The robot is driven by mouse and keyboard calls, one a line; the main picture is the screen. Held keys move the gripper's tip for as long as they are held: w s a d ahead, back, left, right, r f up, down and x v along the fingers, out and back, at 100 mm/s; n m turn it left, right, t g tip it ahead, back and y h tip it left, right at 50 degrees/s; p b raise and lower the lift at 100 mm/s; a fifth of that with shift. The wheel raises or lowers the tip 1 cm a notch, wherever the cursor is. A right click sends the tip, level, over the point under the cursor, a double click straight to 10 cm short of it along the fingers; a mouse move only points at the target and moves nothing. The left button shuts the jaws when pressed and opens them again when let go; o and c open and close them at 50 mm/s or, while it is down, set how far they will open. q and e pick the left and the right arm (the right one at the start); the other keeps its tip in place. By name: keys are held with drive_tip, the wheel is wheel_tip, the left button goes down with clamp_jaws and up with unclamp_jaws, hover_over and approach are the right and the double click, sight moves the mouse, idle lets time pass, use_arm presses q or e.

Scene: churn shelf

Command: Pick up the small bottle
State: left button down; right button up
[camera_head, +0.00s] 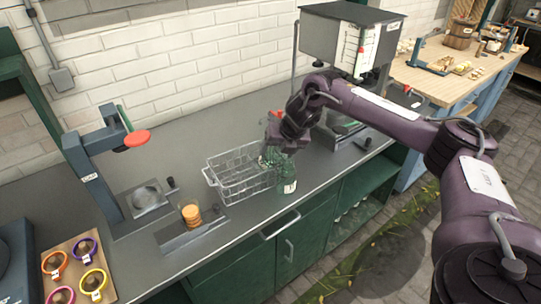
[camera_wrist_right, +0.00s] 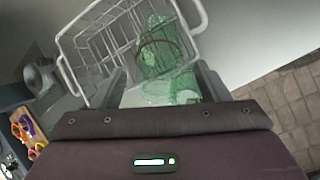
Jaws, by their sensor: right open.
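A green glass bottle (camera_head: 288,176) with a pale label stands on the grey counter, just right of the wire basket (camera_head: 213,182). More green glass (camera_head: 268,158) shows at the basket's right end, partly behind my gripper. My right gripper (camera_head: 274,138) is open and points down above the green glass. In the right wrist view, green glass bottles (camera_wrist_right: 157,55) overlap in and beside the basket (camera_wrist_right: 85,72). Nearer green glass (camera_wrist_right: 186,90) shows between the two open fingers (camera_wrist_right: 163,82). I cannot tell which bottle is the small one. My left gripper is not in view.
A grey metal machine (camera_head: 340,40) stands behind right. A board with several coloured rings (camera_head: 75,272) lies front left. The counter's front edge is close.

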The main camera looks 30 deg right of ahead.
drive_tip(key=shift+w+f, duration=0.1)
drive_tip(key=shift+f, duration=0.05)
clamp_jaws()
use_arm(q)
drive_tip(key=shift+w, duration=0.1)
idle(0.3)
